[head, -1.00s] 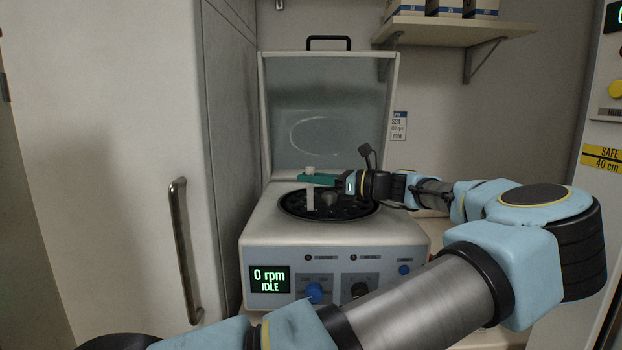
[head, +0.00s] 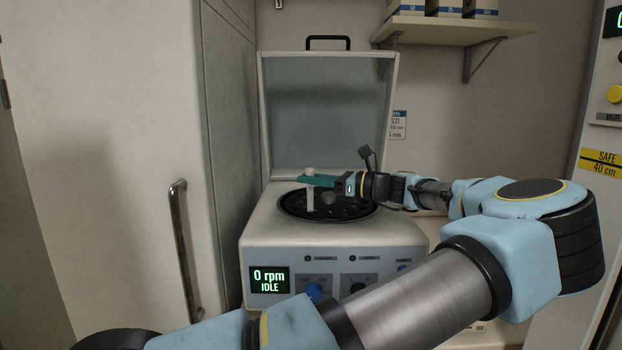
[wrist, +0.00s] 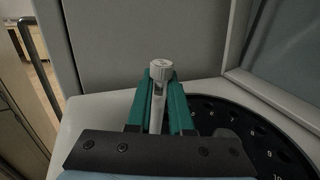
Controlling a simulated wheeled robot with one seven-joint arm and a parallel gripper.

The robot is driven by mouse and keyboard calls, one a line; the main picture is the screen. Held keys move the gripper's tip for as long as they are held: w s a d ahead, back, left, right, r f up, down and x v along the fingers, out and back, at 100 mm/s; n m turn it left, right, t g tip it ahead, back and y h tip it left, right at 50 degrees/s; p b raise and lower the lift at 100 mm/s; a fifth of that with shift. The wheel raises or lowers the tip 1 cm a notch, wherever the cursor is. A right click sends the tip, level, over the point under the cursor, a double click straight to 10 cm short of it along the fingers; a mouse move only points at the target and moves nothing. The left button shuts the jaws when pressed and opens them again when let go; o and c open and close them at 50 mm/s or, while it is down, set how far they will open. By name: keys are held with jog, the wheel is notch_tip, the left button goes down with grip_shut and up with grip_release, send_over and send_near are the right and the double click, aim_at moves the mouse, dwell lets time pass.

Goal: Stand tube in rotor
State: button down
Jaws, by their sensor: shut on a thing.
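The tube (head: 310,194) is white with a pale cap and hangs upright at the left part of the rotor. It also shows in the wrist view (wrist: 159,90), between two green fingers. My gripper (head: 312,180) is shut on the tube just below its cap. The rotor (head: 350,212) is a black disc with numbered holes, set in the open centrifuge; part of it shows in the wrist view (wrist: 240,120). The tube's lower end is over or at the rotor's left side; I cannot tell whether it is in a hole.
The centrifuge (head: 330,238) reads 0 rpm IDLE, and its lid (head: 325,110) stands raised behind the rotor. A tall cabinet with a handle (head: 184,250) is close on the left. A wall shelf (head: 450,32) with boxes is at upper right.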

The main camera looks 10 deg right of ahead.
aim_at(311, 209)
jog(key=shift+f, duration=0.2)
dwell(0.5)
jog(key=shift+f, duration=1.85)
jog(key=shift+f+b, duration=0.15)
jog(key=shift+b, duration=0.15)
